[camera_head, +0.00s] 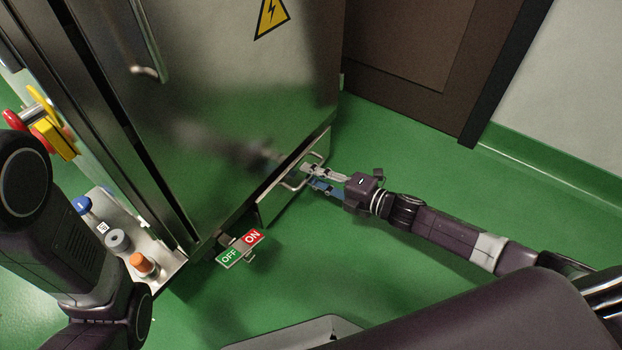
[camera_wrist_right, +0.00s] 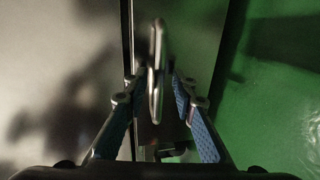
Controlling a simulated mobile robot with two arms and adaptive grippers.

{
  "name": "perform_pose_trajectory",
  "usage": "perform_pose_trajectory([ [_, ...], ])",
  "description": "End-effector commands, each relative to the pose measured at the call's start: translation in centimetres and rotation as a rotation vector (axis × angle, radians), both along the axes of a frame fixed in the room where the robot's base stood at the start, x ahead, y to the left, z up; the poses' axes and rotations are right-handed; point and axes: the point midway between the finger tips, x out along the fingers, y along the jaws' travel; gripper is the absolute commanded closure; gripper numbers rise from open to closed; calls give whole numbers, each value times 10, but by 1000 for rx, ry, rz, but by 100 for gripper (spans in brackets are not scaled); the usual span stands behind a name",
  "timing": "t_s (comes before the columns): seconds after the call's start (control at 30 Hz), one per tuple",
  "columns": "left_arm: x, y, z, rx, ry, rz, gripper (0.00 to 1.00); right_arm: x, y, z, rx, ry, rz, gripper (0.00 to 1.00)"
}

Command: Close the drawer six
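A low metal drawer (camera_head: 270,205) with a bar handle (camera_head: 291,184) sits at the bottom of the steel cabinet. Its front stands slightly out from the cabinet face; how far is hard to tell. My right gripper (camera_head: 309,179) is at the handle, coming from the right. In the right wrist view, the handle (camera_wrist_right: 157,75) stands between the two blue-padded fingers (camera_wrist_right: 158,90), with space on both sides, so the gripper is open around it. The drawer front (camera_wrist_right: 185,45) shows behind it. My left arm is at the left edge; its gripper is out of view.
The steel cabinet (camera_head: 240,100) carries a yellow warning sign (camera_head: 271,16). An ON/OFF sign (camera_head: 240,249) sticks out low beside the drawer. A panel with knobs (camera_head: 170,262) and a red-yellow switch (camera_head: 50,128) are at left. Green floor (camera_head: 420,150) is clear around my right arm.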

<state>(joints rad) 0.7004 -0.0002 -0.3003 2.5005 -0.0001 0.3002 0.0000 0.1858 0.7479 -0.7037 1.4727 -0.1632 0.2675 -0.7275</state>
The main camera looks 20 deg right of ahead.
Motion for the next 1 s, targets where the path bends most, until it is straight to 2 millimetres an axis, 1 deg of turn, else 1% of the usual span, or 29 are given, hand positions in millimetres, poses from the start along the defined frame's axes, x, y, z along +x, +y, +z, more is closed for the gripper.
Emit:
perform_pose_trajectory([
  [0.03, 0, 0, -3, 0, 0, 0, 62, 2, 2, -1, 1, -1, 1, 75],
  [0.37, 0, 0, -3, 1, -1, 0, 62, 4, 3, -1, 1, 1, 0, 76],
  [0.5, 0, 0, -3, 1, -1, 0, 62, 4, 3, -1, 1, 1, 0, 92],
  [0.57, 0, 0, -3, 1, -1, 0, 62, 4, 3, -1, 1, 1, 0, 98],
  [0.6, 0, 0, -3, 1, 0, 0, 62, 4, 3, -1, 1, 1, 0, 100],
  [1.0, 0, 0, -2, 1, 0, 0, 62, 4, 3, -1, 0, 1, 0, 100],
])
